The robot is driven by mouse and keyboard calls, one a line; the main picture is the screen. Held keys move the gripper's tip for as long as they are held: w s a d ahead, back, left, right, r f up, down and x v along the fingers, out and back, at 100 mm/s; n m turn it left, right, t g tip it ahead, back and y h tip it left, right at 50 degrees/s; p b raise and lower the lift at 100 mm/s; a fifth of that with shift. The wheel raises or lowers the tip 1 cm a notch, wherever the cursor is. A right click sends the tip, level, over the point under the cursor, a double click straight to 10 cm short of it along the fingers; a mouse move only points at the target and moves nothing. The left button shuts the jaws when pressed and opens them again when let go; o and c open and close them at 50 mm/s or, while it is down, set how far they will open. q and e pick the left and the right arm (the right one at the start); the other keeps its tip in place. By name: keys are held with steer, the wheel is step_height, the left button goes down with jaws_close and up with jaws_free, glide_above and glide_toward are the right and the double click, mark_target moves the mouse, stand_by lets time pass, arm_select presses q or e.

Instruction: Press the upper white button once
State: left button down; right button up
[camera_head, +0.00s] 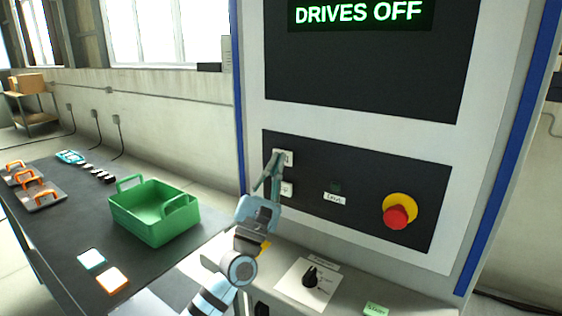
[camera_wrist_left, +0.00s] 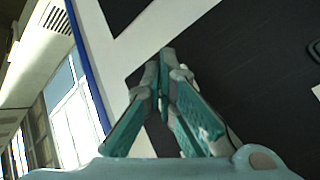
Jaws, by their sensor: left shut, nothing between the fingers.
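The upper white button (camera_head: 287,158) is at the left of the dark lower panel on the machine front, partly hidden behind my gripper's fingertips. A second white button or label (camera_head: 287,189) is just below it, also partly covered. My left gripper (camera_head: 275,160) is shut and empty, its fingertips at the upper button. I cannot tell whether they touch it. In the left wrist view the closed teal fingers (camera_wrist_left: 164,56) point at the dark panel, and the button is hidden there. My right gripper is in neither view.
A red emergency knob on a yellow collar (camera_head: 397,214) is at the panel's right. A small dark button with a label (camera_head: 335,197) is mid-panel. A rotary switch (camera_head: 311,277) sits on the ledge below. A green basket (camera_head: 130,217) stands on the dark table at left. The screen reads "DRIVES OFF".

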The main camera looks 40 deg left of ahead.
arm_select(q)
steer(key=shift+w+b, duration=0.4)
stand_by(0.7)
steer(key=shift+s, duration=0.1)
steer(key=shift+s+p, duration=0.7)
steer(key=shift+s, duration=0.05)
steer(key=s+p, duration=0.3)
steer(key=s, duration=0.2)
steer(key=shift+d, duration=0.1)
stand_by(0.9)
